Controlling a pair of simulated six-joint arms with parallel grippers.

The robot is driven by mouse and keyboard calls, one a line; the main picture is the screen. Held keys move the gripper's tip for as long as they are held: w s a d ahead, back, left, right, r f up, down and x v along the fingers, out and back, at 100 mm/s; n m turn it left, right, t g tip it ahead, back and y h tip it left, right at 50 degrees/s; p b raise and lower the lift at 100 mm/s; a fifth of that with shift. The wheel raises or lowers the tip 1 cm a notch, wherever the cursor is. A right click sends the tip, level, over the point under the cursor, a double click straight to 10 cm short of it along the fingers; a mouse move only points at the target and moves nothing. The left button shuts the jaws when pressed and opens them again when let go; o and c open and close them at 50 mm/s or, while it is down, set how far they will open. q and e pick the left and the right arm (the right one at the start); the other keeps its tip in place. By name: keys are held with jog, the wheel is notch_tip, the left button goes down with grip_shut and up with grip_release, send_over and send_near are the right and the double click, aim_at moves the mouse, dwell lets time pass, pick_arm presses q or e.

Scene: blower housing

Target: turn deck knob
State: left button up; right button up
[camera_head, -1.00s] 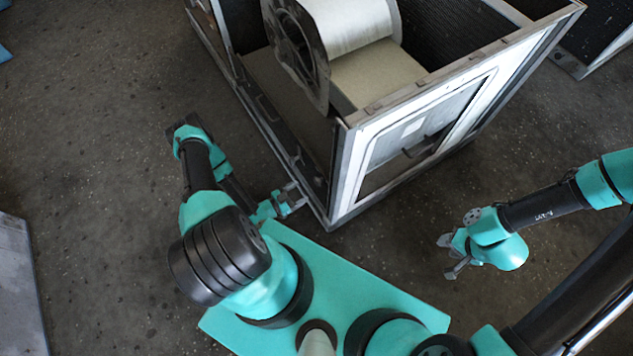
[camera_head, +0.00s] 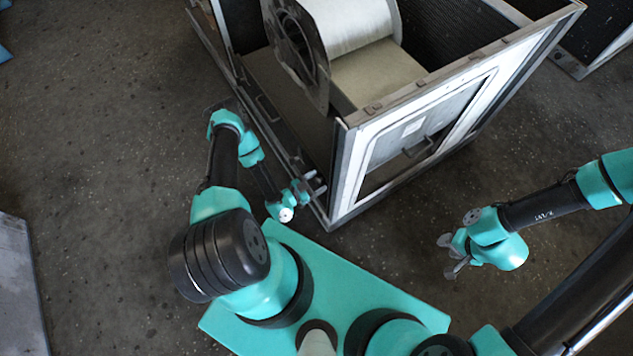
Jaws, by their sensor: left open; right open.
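The blower housing (camera_head: 345,150) is a grey metal frame box, open at the top, with a pale drum (camera_head: 350,25) inside. My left gripper (camera_head: 318,184) is open at the lower part of the housing's left side, close to its near corner. I cannot tell whether it touches the housing. No deck knob can be made out; it may be hidden by the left gripper or too small to see. My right gripper (camera_head: 447,256) is open and empty over the floor, right of the housing's near corner.
A door panel with a dark handle (camera_head: 420,146) is on the housing's front right face. My teal base is just below the near corner. Another framed unit (camera_head: 600,45) stands at the upper right, and a grey slab (camera_head: 18,290) lies at the left. The floor between is clear.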

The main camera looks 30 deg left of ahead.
pick_arm(q)
jog(key=shift+c, duration=0.4)
jog(key=c, duration=0.9)
jog(key=shift+o, duration=0.2)
jog(key=shift+n, duration=0.4)
jog(key=n, duration=0.9)
jog(key=shift+n, duration=0.3)
jog(key=n, duration=0.5)
jog(key=shift+n, duration=0.3)
jog(key=n, duration=0.5)
jog(key=shift+n, duration=0.3)
